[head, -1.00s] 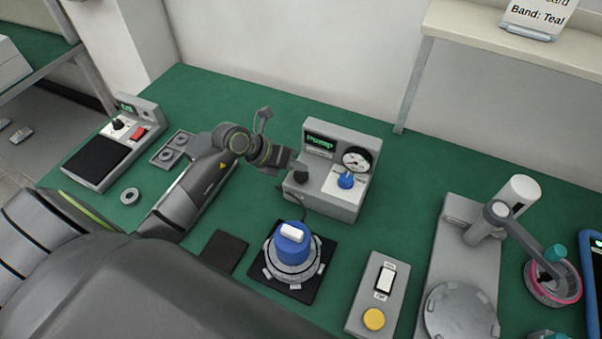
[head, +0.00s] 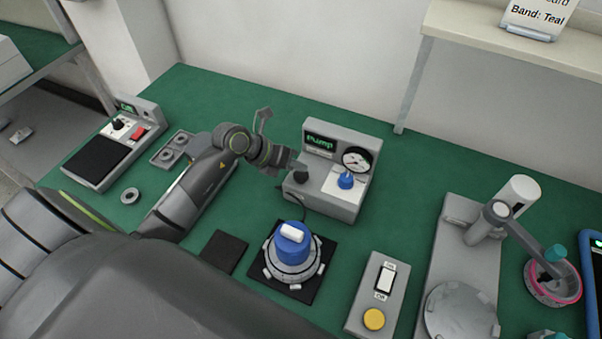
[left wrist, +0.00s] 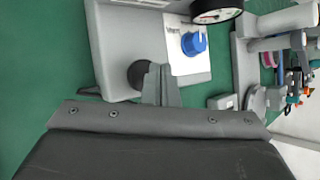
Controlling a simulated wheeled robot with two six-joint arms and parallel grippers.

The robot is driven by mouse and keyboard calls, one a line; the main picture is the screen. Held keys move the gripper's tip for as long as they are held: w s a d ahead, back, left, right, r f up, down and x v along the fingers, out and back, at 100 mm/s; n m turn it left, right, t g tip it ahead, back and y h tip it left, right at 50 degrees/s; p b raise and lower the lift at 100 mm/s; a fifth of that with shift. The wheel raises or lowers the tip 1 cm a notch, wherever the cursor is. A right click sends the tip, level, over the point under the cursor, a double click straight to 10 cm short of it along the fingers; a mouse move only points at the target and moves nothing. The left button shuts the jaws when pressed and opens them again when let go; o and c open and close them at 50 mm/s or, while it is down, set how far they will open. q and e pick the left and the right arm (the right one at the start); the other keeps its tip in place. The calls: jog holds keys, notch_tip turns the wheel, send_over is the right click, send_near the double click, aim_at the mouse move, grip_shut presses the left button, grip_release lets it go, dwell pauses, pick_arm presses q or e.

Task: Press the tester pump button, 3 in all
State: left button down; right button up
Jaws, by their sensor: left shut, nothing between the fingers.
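The tester (head: 326,196) is a grey box with a green display reading "Pump", a round gauge (head: 356,160) and a blue knob (head: 346,180). A dark round button (head: 301,173) sits on its left part. My left gripper (head: 296,164) is shut and empty, its tips at the dark button. In the left wrist view, the shut fingers (left wrist: 161,84) overlap the dark button (left wrist: 140,75); whether they touch it or press it down I cannot tell. The blue knob (left wrist: 194,43) is beside them. My right gripper is not in view.
A blue-topped hub motor (head: 291,245) sits on a black mat in front of the tester. A switch box with a yellow button (head: 374,319) and a grey press-like fixture (head: 462,270) stand to the right. A scale-like device (head: 100,160) is at left.

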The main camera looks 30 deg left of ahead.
aim_at(301, 175)
pick_arm(q)
jog(key=shift+f, duration=0.1)
jog(key=shift+f+b, duration=0.35)
jog(key=shift+f+b, duration=0.8)
jog(key=shift+f, duration=0.25)
dwell(0.8)
jog(key=shift+r, duration=0.1)
jog(key=shift+r+p, duration=1.2)
jog(key=shift+r, duration=0.15)
jog(key=shift+r, duration=0.15)
notch_tip(301, 175, up, 5)
jog(key=p, duration=0.4)
dwell(2.0)
